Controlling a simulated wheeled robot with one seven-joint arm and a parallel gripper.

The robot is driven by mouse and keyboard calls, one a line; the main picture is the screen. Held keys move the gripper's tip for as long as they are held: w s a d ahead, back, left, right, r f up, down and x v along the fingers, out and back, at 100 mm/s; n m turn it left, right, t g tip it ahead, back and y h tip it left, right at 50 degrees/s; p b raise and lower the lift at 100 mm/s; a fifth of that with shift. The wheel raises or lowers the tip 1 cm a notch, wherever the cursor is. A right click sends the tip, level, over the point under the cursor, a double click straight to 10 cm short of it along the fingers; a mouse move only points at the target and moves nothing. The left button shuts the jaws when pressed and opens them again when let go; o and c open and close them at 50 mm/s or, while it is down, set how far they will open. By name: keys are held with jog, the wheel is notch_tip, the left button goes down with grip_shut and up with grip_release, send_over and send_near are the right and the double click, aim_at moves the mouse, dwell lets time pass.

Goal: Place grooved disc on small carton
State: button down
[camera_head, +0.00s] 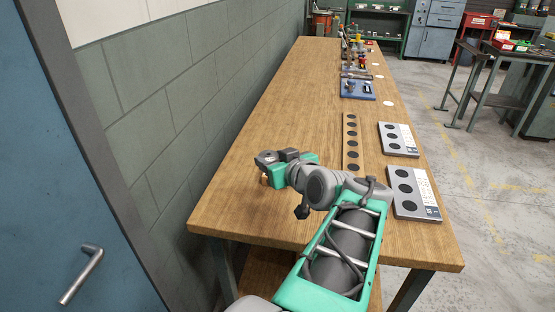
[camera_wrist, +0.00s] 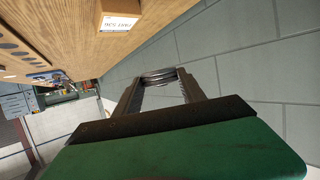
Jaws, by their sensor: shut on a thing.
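My gripper (camera_wrist: 163,84) is shut on a dark grey, ring-edged grooved disc (camera_wrist: 160,74), held between its two fingertips. In the head view my gripper (camera_head: 270,160) is above the near left part of the wooden bench, and the disc is hard to make out there. A small brown carton (camera_wrist: 119,14) with a white label stands on the bench in the wrist view, apart from the disc. In the head view only a sliver of brown (camera_head: 264,181), probably the carton, shows below my gripper; the rest is hidden.
The wooden bench (camera_head: 235,190) runs along a grey-green block wall (camera_head: 160,100). A strip with several dark holes (camera_head: 351,140) and two grey plates (camera_head: 400,150) (camera_head: 415,204) with dark round spots lie to the right. A blue fixture (camera_head: 358,90) stands farther back.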

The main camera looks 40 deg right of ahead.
jog(key=shift+m+h, duration=0.5)
jog(key=shift+h, duration=0.1)
jog(key=w+d+f, duration=0.3)
jog(key=w+d+f+p, duration=0.1)
jog(key=w+d+f, duration=0.2)
jog(key=d, duration=0.1)
jog(key=w+d+f, duration=0.3)
jog(key=d, duration=0.1)
jog(key=shift+w+f+p, duration=0.1)
jog(key=shift+f+p, duration=0.1)
jog(key=shift+p, duration=0.2)
notch_tip(320, 180, down, 3)
jog(key=shift+r+p, duration=0.1)
jog(key=shift+p, duration=0.2)
jog(key=shift+f+b, duration=0.45)
jog(key=shift+b, duration=0.1)
jog(key=c, duration=0.7)
grip_release()
jog(key=shift+f, duration=0.1)
